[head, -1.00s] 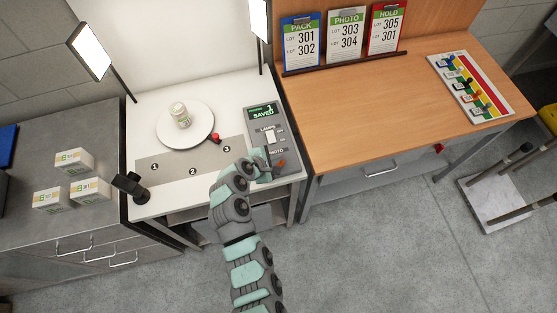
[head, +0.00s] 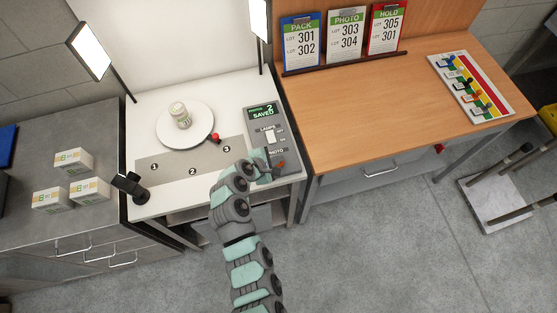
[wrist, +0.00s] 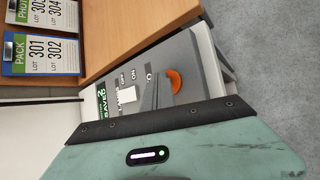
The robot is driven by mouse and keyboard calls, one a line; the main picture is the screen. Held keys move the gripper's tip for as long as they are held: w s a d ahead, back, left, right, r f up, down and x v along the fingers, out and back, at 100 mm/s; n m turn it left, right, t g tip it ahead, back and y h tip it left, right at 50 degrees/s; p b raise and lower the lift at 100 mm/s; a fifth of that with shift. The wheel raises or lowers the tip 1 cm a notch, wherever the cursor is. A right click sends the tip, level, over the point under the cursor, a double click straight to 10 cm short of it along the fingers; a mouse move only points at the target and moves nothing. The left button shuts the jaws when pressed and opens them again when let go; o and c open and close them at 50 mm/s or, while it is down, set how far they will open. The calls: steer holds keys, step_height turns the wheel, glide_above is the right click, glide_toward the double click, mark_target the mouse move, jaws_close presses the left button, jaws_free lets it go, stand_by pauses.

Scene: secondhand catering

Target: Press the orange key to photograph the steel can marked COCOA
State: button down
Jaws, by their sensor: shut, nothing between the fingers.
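A white lamp switch (head: 270,136) sits on the box above the key. The turntable has a red-knobbed handle (head: 215,137). A small black camera (head: 130,185) stands at front left. Lamp panels (head: 90,52) flank the white backdrop. Cartons (head: 90,190) stand left; a wooden bench (head: 370,110) is right.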

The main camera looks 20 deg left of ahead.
steer(key=shift+r, duration=0.1)
steer(key=shift+r+p, duration=0.7)
steer(key=shift+r, duration=0.1)
step_height(320, 180, up, 5)
steer(key=p, duration=0.4)
stand_by(0.7)
